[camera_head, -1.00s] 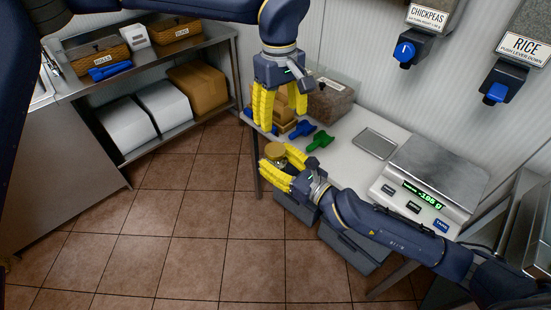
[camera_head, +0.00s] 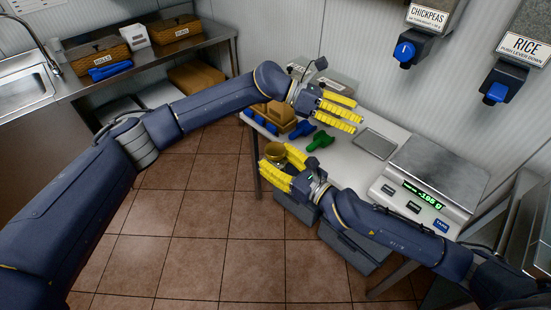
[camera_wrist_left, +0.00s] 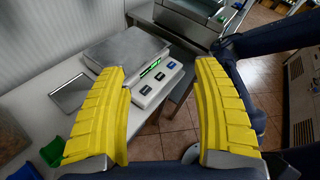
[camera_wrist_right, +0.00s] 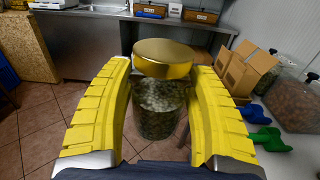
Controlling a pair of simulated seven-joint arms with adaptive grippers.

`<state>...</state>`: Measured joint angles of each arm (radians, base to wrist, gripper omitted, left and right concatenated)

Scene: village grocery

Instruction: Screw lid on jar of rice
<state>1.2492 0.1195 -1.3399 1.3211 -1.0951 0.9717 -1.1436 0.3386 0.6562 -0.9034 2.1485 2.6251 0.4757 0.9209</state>
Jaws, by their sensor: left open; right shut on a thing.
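My right gripper (camera_head: 283,170) is shut on the glass jar, low at the table's left edge. My left gripper (camera_head: 338,111) is open and empty, above the back of the table and away from the jar. Its spread fingers (camera_wrist_left: 160,110) hold nothing in the left wrist view.
A green scoop (camera_head: 320,140) and a blue scoop (camera_head: 302,129) lie behind the jar. A metal tray (camera_head: 375,143) and a scale (camera_head: 440,170) stand to the right. Cardboard boxes (camera_head: 274,114) stand at the table's back left. Wall dispensers (camera_head: 508,80) hang at upper right.

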